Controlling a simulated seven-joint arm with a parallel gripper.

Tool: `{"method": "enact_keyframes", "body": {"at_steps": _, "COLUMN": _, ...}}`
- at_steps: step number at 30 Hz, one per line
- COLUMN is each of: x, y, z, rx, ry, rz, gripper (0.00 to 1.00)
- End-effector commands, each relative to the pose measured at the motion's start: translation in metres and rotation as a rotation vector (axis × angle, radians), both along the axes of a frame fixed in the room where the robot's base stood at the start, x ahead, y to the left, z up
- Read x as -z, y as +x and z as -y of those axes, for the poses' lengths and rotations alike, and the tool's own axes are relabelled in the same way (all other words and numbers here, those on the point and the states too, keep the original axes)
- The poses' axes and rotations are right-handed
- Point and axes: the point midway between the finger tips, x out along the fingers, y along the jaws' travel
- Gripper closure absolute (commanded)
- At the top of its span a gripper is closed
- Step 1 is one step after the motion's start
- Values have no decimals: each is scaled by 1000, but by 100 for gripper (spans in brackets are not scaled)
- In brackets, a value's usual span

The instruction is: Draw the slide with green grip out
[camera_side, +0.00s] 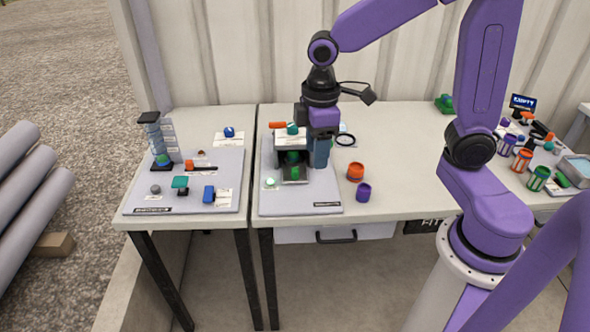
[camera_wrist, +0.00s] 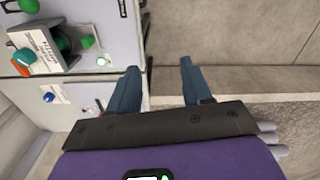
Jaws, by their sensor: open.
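A small white-topped housing (camera_side: 293,140) stands on the grey board (camera_side: 315,207) of the middle table. My gripper (camera_side: 321,163) is just right of the housing, pointing down. In the wrist view my gripper (camera_wrist: 160,66) has its two blue fingers apart with nothing between them.
An orange-red cup (camera_side: 355,172) and a purple cup (camera_side: 363,192) stand right of the board. An orange piece (camera_side: 277,125) and a teal knob (camera_side: 292,128) are at the housing's top. A left board (camera_side: 215,165) holds several fittings.

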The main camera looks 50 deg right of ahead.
Motion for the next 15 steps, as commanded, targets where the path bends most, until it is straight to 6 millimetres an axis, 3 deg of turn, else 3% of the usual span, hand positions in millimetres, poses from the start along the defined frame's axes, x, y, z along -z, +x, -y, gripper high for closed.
{"method": "enact_keyframes", "body": {"at_steps": 3, "x": 7, "y": 41, "z": 14, "rx": 41, "ry": -5, "rz": -5, "gripper": 51}}
{"method": "enact_keyframes", "body": {"at_steps": 9, "x": 20, "y": 102, "z": 50, "rx": 96, "ry": -7, "rz": -9, "gripper": 51}}
{"method": "enact_keyframes", "body": {"at_steps": 15, "x": 34, "y": 143, "z": 90, "rx": 138, "ry": -8, "rz": -13, "gripper": 51}}
